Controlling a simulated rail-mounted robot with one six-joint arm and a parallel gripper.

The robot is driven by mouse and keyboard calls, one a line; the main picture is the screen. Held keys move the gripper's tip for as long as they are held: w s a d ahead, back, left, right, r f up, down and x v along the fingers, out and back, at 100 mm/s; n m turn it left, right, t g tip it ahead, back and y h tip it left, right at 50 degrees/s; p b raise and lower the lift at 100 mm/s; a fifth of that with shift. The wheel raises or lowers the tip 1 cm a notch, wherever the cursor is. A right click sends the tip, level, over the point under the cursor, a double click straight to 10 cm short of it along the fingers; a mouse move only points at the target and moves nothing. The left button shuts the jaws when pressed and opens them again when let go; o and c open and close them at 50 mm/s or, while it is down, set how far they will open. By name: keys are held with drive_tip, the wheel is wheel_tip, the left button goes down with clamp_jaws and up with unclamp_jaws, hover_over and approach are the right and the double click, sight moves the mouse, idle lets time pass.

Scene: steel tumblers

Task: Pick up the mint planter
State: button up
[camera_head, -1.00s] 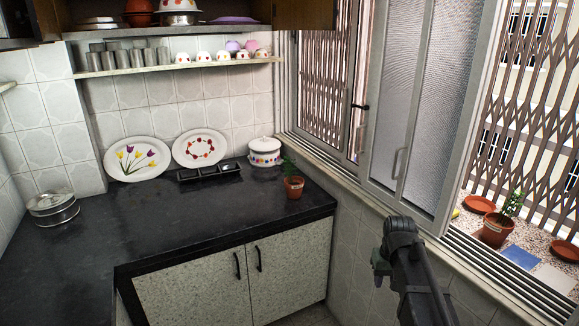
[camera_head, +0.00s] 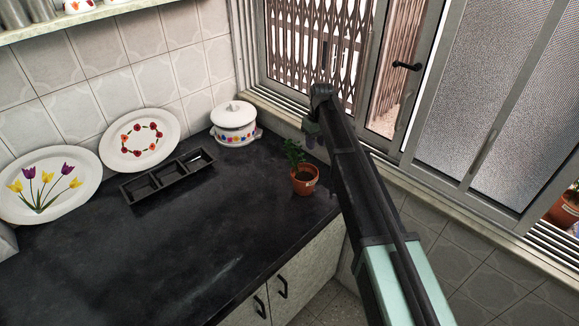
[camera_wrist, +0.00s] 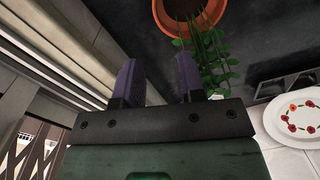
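A leafy green plant in a terracotta pot, which fits the mint planter (camera_head: 304,181), stands upright on the black counter near its right edge. A small pale label is on the pot. In the wrist view the planter (camera_wrist: 222,22) is at the top, its leaves hanging beside and partly behind the right fingertip. My gripper (camera_wrist: 159,78) has two purple fingers spread apart with nothing between them. In the head view my gripper (camera_head: 312,139) is just above and behind the plant, partly hidden by my arm. I cannot tell whether a finger touches the leaves.
A white lidded pot (camera_head: 234,126), a black three-part tray (camera_head: 168,177) and two decorated plates (camera_head: 140,140) stand along the wall. The sliding window (camera_head: 470,100) is on the right. Another terracotta pot (camera_head: 566,210) is partly visible outside. The counter's front is clear.

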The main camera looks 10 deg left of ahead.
sight(314, 167)
drive_tip(key=f+b, duration=0.7)
drive_tip(key=s+f+b, duration=0.1)
drive_tip(key=f+b, duration=0.3)
drive_tip(key=shift+s+d, duration=0.1)
drive_tip(key=shift+d, duration=0.05)
drive_tip(key=shift+r, duration=0.2)
clamp_jaws()
